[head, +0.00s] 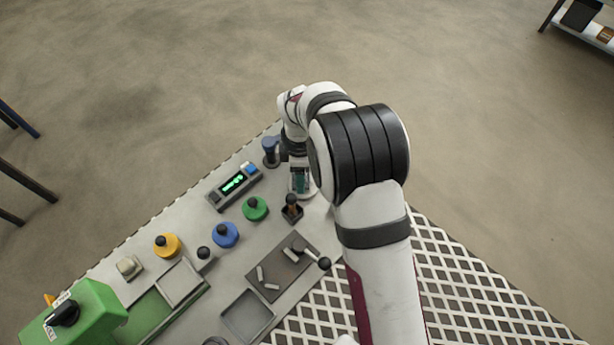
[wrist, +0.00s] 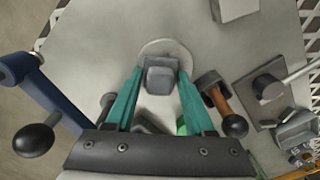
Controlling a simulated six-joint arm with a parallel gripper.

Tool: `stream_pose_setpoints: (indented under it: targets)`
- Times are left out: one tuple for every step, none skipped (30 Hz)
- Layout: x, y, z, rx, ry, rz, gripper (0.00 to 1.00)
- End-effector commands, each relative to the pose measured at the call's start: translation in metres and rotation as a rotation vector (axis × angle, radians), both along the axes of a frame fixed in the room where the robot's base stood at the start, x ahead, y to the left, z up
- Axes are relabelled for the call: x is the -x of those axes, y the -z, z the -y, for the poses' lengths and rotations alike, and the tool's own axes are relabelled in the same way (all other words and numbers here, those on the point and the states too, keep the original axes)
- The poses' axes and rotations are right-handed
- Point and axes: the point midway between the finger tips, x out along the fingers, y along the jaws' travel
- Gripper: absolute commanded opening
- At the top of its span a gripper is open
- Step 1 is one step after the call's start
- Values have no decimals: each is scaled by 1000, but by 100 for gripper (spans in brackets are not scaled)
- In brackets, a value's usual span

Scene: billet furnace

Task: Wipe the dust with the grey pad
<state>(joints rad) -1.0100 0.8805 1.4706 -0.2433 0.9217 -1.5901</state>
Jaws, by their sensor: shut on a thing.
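My gripper (wrist: 160,80), with teal fingers, is shut on the grey pad (wrist: 161,76) in the wrist view. The pad is a small grey block between the fingertips. It is over a pale round patch (wrist: 177,48) on the light grey table, which may be the dust. I cannot tell whether the pad touches the surface. In the head view my gripper (head: 300,180) is at the far right part of the table, and the pale patch (head: 308,192) shows partly around it. The pad is not clear in the head view.
A blue crank (wrist: 52,95) with a black knob stands left of my gripper, and a brown-handled lever (wrist: 222,104) stands close right. A display box (head: 235,186), a green knob (head: 255,208), a blue knob (head: 225,235) and a grey plate (head: 282,268) are nearby. A pale block (wrist: 235,8) is beyond.

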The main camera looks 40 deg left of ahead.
Motion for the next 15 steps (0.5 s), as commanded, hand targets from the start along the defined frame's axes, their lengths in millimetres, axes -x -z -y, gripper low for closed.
stream_pose_setpoints:
  targets:
    - [0, -1, -5, -1, -2, 1, 0]
    - [0, 0, -7, -1, -2, 1, 0]
    - [0, 0, -11, -1, -2, 1, 0]
    - [0, 0, -14, 0, -2, 0, 0]
    - [0, 0, -9, 1, 0, -1, 0]
    - [0, 0, -5, 1, 0, -1, 0]
    - [0, 0, -2, 0, 0, 0, 0]
    - [0, 0, 1, 1, 1, -1, 0]
    - [0, 0, 4, 1, 1, -1, 0]
    - [0, 0, 7, 1, 1, -1, 0]
    - [0, 0, 10, 1, 2, -1, 0]
    - [0, 0, 14, 1, 2, -1, 0]
    - [0, 0, 16, 1, 1, -1, 0]
    - [0, 0, 19, 1, 1, -1, 0]
    - [0, 0, 23, 1, 1, -1, 0]
